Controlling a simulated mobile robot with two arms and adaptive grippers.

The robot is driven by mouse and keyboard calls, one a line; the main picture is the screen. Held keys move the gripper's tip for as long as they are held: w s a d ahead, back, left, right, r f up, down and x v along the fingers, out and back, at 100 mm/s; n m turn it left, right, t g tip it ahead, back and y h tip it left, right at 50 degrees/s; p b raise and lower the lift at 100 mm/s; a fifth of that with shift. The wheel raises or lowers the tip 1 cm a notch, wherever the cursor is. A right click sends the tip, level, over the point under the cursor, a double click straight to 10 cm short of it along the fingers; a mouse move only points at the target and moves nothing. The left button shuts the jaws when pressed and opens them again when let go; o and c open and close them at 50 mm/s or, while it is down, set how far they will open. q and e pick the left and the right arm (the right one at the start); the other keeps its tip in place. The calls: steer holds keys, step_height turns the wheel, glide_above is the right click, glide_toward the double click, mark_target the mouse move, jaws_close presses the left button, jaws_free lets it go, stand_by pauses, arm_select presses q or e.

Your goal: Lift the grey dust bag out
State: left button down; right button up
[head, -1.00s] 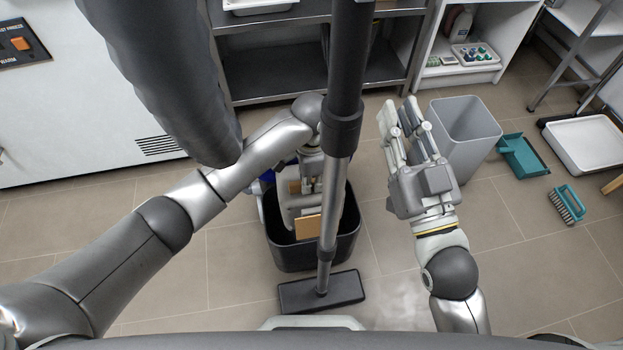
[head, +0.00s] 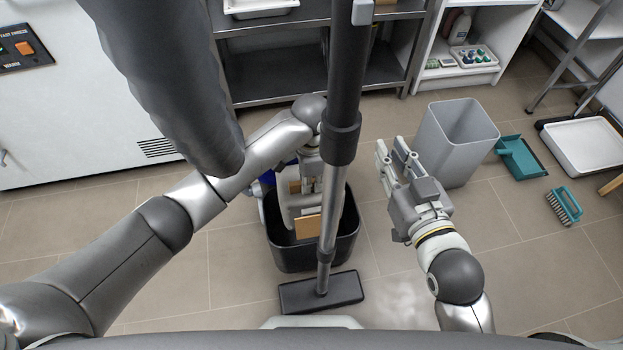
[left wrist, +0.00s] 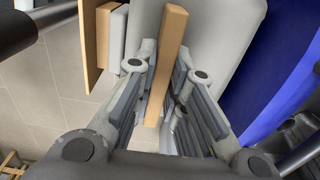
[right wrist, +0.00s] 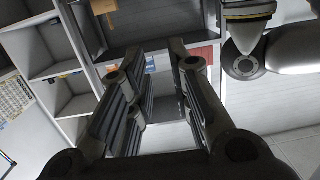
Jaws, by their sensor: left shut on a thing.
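The grey dust bag (head: 289,212) stands in a black open-topped container on the floor, with brown card pieces beside it. In the left wrist view the grey bag (left wrist: 213,42) fills the upper middle, with a brown card strip (left wrist: 168,60) between my fingers. My left gripper (head: 309,186) reaches down into the container and is shut on the bag at this strip; the vacuum tube partly hides it. My right gripper (head: 391,160) is open and empty, to the right of the container. Its fingers are apart in the right wrist view (right wrist: 158,85).
The black container (head: 345,243) has the vacuum tube (head: 333,205) and floor head (head: 322,291) in front. Something blue (left wrist: 268,75) is close to the bag. A grey bin (head: 458,140), teal dustpan (head: 521,158) and brush (head: 564,205) are at right. Shelves (head: 275,75) stand behind.

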arm_select(q)
steer(key=shift+r+p, duration=0.3)
steer(key=shift+r, duration=0.05)
steer(key=shift+r+p, duration=0.2)
steer(key=shift+p, duration=0.1)
steer(key=shift+r, duration=0.2)
steer(key=shift+r+p, duration=0.3)
steer(key=shift+p, duration=0.3)
steer(key=shift+r+p, duration=0.25)
steer(key=shift+p, duration=0.05)
steer(key=shift+r+p, duration=0.2)
steer(key=shift+p, duration=0.1)
steer(key=shift+r+p, duration=0.4)
steer(key=shift+p, duration=0.05)
arm_select(e)
steer(key=s+d+f+g+h, duration=0.1)
steer(key=s+d+f+g, duration=0.2)
steer(key=s+f+g, duration=0.3)
steer(key=s+d+f+g+h, duration=0.2)
steer(key=s+d+f+g, duration=0.1)
steer(key=s+f+g, duration=0.3)
steer(key=shift+s+f+m, duration=0.3)
steer(key=shift+s+f, duration=0.7)
steer(key=shift+s, duration=0.7)
